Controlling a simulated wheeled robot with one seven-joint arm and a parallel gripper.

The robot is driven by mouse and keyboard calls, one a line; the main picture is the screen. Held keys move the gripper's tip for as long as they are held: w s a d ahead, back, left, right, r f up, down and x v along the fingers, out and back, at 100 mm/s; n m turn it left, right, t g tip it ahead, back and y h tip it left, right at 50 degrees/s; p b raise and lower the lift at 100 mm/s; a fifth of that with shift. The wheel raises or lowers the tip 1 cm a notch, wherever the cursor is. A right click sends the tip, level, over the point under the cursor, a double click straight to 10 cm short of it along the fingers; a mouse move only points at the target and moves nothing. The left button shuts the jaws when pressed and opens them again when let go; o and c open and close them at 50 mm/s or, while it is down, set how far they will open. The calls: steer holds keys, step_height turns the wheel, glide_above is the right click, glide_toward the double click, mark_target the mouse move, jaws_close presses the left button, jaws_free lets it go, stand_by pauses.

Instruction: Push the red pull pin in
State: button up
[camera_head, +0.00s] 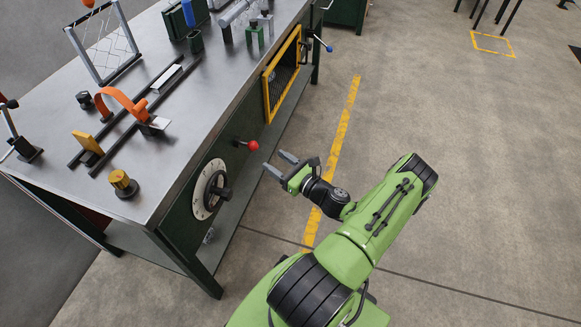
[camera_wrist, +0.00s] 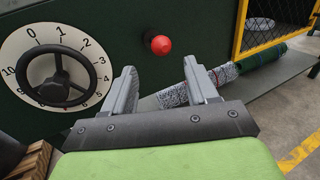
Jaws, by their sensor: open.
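The red pull pin (camera_head: 253,145) has a round red knob and stands out from the dark green front panel of the machine bench. In the head view a short metal shaft shows between the knob and the panel. In the wrist view the red knob (camera_wrist: 161,45) is above and beyond the fingers, near the middle. My gripper (camera_head: 275,162) is open and empty, with its fingers pointing at the panel just right of and below the knob. In the wrist view my gripper (camera_wrist: 160,75) shows both grey fingers apart, not touching the knob.
A numbered white dial (camera_head: 211,189) with a black handwheel is left of the pin. A yellow-framed mesh opening (camera_head: 282,73) is to the right. A lower shelf holds rolls of material (camera_wrist: 215,78). The bench top (camera_head: 160,190) carries several fixtures. The floor behind my arm is clear.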

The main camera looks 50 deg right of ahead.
steer(key=s, duration=0.6)
steer(key=shift+s+a+p, duration=0.15)
steer(key=shift+p, duration=0.3)
steer(key=w+a+r+n+g+y, duration=0.25)
steer(key=a+r+n+g, duration=0.4)
steer(key=a+n, duration=0.5)
steer(key=w+a+r+n+g+y, duration=0.2)
steer(key=a+r+n+g+y, duration=0.2)
steer(key=a+r+n+g, duration=0.7)
steer(key=s+a+r+n+t+h, duration=0.3)
steer(key=s+r+n, duration=0.2)
steer(key=s+n, duration=0.15)
steer(key=s+a+r+n+t+h, duration=0.2)
steer(key=s+a+r+n+h, duration=0.1)
steer(key=s+r+n, duration=0.4)
step_height(320, 180, up, 11)
steer(key=w+p, duration=0.1)
steer(key=p, duration=1.2)
steer(key=shift+d+f+n, duration=0.2)
steer(key=shift+d+n, duration=0.1)
